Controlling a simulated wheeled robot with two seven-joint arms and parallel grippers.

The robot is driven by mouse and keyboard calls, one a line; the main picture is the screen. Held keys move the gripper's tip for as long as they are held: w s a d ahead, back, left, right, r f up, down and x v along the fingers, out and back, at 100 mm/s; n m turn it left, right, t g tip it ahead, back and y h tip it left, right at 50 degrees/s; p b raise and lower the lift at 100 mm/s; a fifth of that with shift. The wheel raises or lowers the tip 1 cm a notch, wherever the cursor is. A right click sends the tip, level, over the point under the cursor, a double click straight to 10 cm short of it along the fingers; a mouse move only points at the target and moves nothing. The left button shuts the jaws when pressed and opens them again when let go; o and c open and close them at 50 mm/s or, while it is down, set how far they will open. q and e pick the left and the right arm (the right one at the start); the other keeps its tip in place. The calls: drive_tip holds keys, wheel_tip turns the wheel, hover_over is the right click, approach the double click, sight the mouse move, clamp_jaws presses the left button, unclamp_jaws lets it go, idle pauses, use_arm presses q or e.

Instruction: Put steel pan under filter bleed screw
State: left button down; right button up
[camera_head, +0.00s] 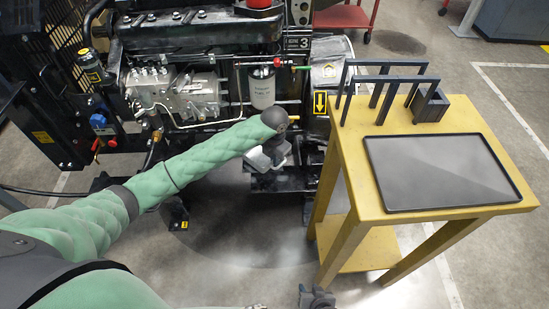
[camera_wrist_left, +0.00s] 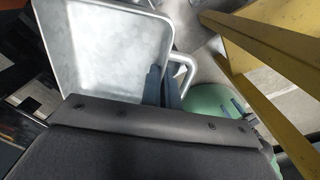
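The steel pan (camera_head: 262,158) is a grey metal tray with a side handle, low in front of the engine and below the white filter (camera_head: 262,88). The left wrist view shows the pan (camera_wrist_left: 105,60) from above, empty, with its loop handle (camera_wrist_left: 188,68). My left gripper (camera_head: 274,148) is at the pan. Its two dark fingers (camera_wrist_left: 163,86) are close together at the pan's edge beside the handle and appear shut on it. I cannot make out the bleed screw for certain. My right gripper (camera_head: 317,297) is partly visible at the bottom edge; its opening is unclear.
A yellow table (camera_head: 355,170) stands to the right, with a dark flat tray (camera_head: 440,170) and dark frames (camera_head: 390,85) on it. The engine block (camera_head: 190,45) and black base parts (camera_head: 280,182) crowd the pan. Open floor lies in front.

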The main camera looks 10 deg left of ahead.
use_arm(q)
drive_tip(key=shift+f, duration=0.15)
drive_tip(key=c, duration=1.7)
unclamp_jaws()
